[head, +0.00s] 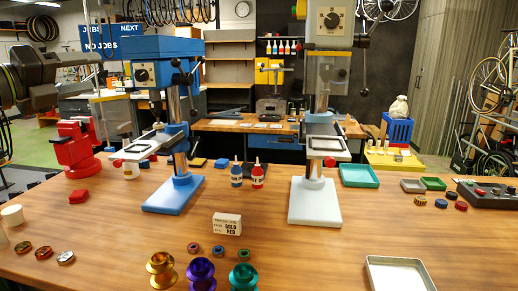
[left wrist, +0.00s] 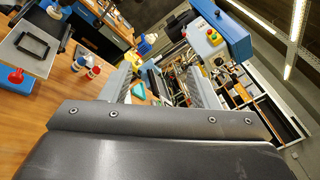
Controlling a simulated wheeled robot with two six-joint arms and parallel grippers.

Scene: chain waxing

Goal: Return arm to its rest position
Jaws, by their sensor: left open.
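My left arm (head: 35,78) comes in at the upper left of the head view, raised above the table beside the blue drill press (head: 160,62). Its gripper (head: 98,55) is small there and hard to make out against the dark job board. In the left wrist view the two grey fingers of my left gripper (left wrist: 163,80) stand well apart, with nothing held between them. That view is tilted, with the room behind the table showing between the fingers. My right gripper is not in view.
A grey drill press (head: 316,200) stands mid-table. A red arbor press (head: 76,145) is below my left arm. An empty tray (head: 398,262) lies front right.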

